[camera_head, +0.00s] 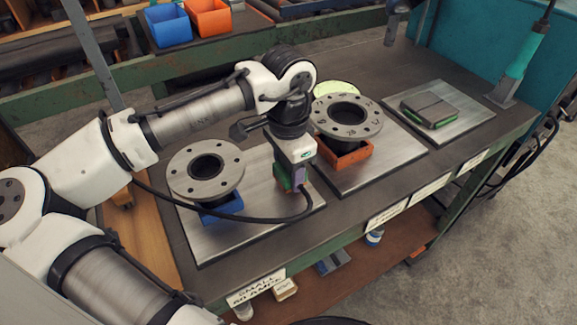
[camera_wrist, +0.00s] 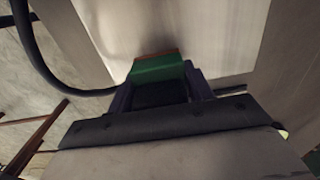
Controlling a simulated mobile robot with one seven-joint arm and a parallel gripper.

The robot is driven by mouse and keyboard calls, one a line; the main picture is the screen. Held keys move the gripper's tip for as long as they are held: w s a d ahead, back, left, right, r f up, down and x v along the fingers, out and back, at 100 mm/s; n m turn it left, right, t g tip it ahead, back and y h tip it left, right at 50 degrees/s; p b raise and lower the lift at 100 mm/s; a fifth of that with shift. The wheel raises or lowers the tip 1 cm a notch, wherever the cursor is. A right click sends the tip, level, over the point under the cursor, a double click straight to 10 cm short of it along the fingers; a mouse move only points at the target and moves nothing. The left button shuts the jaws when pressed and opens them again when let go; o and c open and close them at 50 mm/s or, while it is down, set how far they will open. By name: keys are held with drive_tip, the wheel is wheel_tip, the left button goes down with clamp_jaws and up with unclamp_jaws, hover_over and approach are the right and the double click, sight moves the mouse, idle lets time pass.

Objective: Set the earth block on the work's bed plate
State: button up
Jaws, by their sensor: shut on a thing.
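My gripper (camera_head: 294,174) points down over the right part of the left steel bed plate (camera_head: 265,232). It is shut on a small green block with a brown edge, the earth block (camera_head: 281,178). In the wrist view the block (camera_wrist: 158,69) sits between the fingers (camera_wrist: 160,92), with the bright plate (camera_wrist: 220,35) beyond it. I cannot tell whether the block touches the plate. On the same plate, left of my gripper, a flanged pipe (camera_head: 205,172) stands on a blue support (camera_head: 222,208). My fingers are partly hidden in the head view.
A second flanged pipe (camera_head: 346,115) on an orange support (camera_head: 346,155) stands on the middle plate (camera_head: 400,150). A third plate (camera_head: 470,123) holds a flat grey and green piece (camera_head: 430,109). A black cable loops from my wrist across the left plate. Blue (camera_head: 168,25) and orange bins (camera_head: 209,17) stand behind.

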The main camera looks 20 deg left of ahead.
drive_tip(key=shift+f, duration=0.55)
idle(0.4)
drive_tip(key=o, duration=1.1)
drive_tip(key=shift+c, duration=0.2)
drive_tip(key=shift+b, duration=0.3)
wheel_tip(320, 180, up, 14)
drive_tip(key=shift+f, duration=0.15)
wheel_tip(320, 180, up, 9)
drive_tip(key=p, duration=1)
drive_tip(key=shift+p, duration=0.3)
